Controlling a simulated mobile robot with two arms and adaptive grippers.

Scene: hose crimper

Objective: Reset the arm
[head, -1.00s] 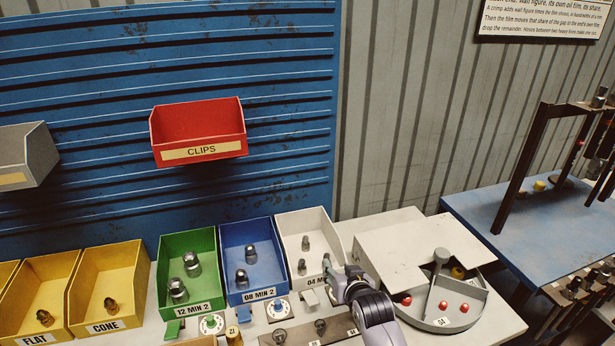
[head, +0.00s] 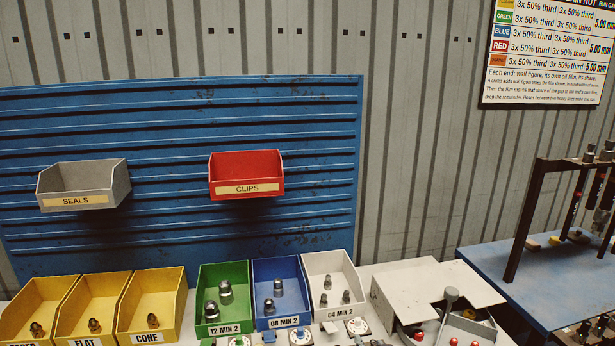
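Neither of my arms nor grippers shows clearly in the head view. The bench below the row of bins is cut off by the bottom edge, so anything lower is hidden from me.
Yellow bins (head: 170,288), a green bin (head: 208,290), a blue bin (head: 262,290) and a white bin (head: 348,275) line the bench, holding metal fittings. Above hang a grey SEALS bin (head: 82,180) and a red CLIPS bin (head: 246,165). A blue table (head: 490,265) with a dark frame stands right.

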